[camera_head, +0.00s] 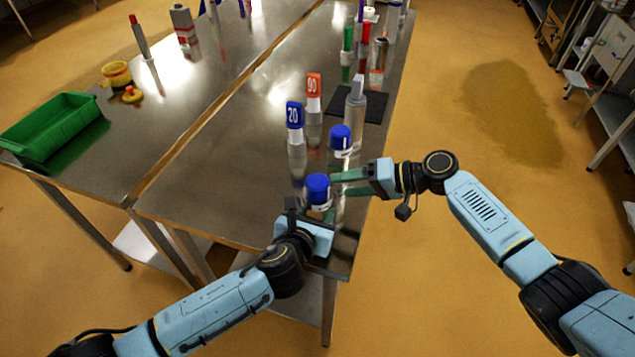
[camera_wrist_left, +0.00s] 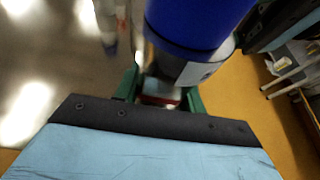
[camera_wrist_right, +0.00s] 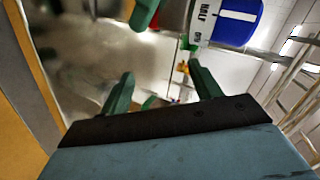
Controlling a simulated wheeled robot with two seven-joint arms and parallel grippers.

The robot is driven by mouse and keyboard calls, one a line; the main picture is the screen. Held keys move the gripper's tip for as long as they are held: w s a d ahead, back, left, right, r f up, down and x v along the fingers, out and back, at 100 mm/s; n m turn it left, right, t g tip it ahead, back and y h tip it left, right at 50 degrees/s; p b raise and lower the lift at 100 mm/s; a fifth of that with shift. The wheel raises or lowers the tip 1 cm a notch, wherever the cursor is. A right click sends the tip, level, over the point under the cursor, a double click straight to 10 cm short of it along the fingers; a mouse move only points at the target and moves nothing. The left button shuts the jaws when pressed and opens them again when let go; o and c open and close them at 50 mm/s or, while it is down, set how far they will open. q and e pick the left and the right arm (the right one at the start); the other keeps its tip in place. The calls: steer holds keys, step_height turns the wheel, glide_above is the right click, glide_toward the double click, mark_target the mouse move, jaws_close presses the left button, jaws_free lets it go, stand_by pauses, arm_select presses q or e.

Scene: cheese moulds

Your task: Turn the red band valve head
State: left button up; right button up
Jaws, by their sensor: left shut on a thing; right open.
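The valve with the red band stands at the near end of the steel table. Its blue valve head (camera_head: 318,186) looms large in the left wrist view (camera_wrist_left: 200,20), and its red band (camera_wrist_left: 158,100) shows low between the green fingers. My left gripper (camera_wrist_left: 162,92) is shut on this valve below the head. In the right wrist view the blue head (camera_wrist_right: 235,20) has a white stripe and a lettered white collar, with red (camera_wrist_right: 174,16) beside it. My right gripper (camera_head: 337,184) is open and empty, its fingertips just right of the head.
A second blue-headed valve (camera_head: 340,138) stands just behind. Blue "20" (camera_head: 294,116) and orange "90" (camera_head: 314,86) signs and a clear cylinder on a black mat (camera_head: 374,107) stand farther back. A green bin (camera_head: 63,127) is far left. The table's right edge is close.

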mark_target(317, 185)
step_height(317, 185, up, 10)
steer(key=d+n+g, duration=0.2)
steer(key=n+g, duration=0.7)
steer(key=n, duration=1.3)
steer(key=shift+h, duration=0.4)
steer(key=x, duration=1.1)
steer(key=shift+s+a, duration=0.1)
steer(key=shift+s, duration=0.15)
steer(key=shift+c, duration=0.2)
steer(key=c, duration=0.9)
